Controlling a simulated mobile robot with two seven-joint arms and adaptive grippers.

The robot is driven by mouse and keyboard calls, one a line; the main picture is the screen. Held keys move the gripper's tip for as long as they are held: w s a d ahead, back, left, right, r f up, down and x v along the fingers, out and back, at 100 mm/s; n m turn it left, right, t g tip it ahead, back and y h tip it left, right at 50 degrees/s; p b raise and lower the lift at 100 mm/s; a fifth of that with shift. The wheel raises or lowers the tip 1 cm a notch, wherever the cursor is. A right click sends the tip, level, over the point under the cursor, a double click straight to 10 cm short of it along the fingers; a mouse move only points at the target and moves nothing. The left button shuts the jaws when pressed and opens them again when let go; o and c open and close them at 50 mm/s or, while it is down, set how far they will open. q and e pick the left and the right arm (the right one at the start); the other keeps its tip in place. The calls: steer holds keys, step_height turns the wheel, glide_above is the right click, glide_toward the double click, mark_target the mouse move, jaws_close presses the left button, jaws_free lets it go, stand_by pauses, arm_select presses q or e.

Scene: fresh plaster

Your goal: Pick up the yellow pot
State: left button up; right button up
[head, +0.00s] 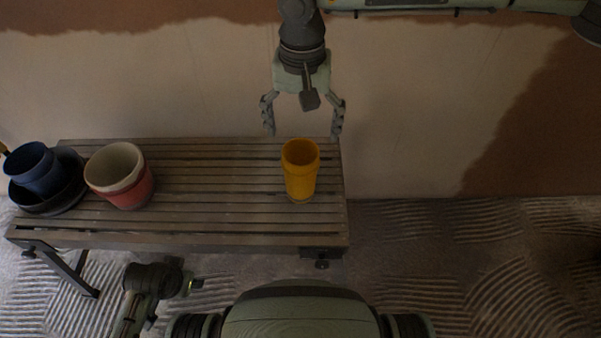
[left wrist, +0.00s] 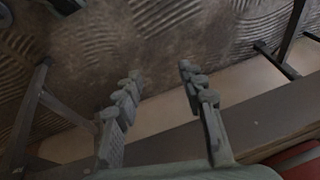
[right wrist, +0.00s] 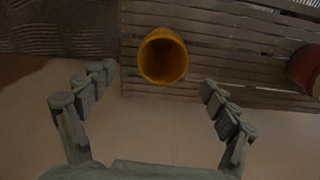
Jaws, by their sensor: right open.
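The yellow pot (head: 300,172) stands upright near the right end of the slatted bench (head: 220,190). In the right wrist view the yellow pot (right wrist: 163,58) shows its open mouth, beyond the fingertips and between their lines. My right gripper (head: 303,125) is open and empty, above and behind the pot, and apart from it. Its fingers also show in the right wrist view (right wrist: 160,80). My left gripper (left wrist: 160,75) is open and empty in the left wrist view, facing the floor and bench legs. In the head view my left arm is low in front of the bench.
Nested red and cream pots (head: 120,177) stand on the bench's left part. A dark blue pot (head: 38,170) sits in a black bowl (head: 47,198) at the far left end. A plaster wall (head: 190,85) rises behind the bench. The slats between the red and yellow pots are clear.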

mark_target(301, 149)
steer(key=f, duration=0.4)
steer(key=shift+a+f+p, duration=0.2)
steer(key=shift+f+p, duration=0.2)
steer(key=shift+f, duration=0.6)
arm_select(q)
step_height(301, 149, down, 3)
steer(key=shift+s+r, duration=0.1)
steer(key=shift+r, duration=0.1)
arm_select(e)
steer(key=c, duration=1.6)
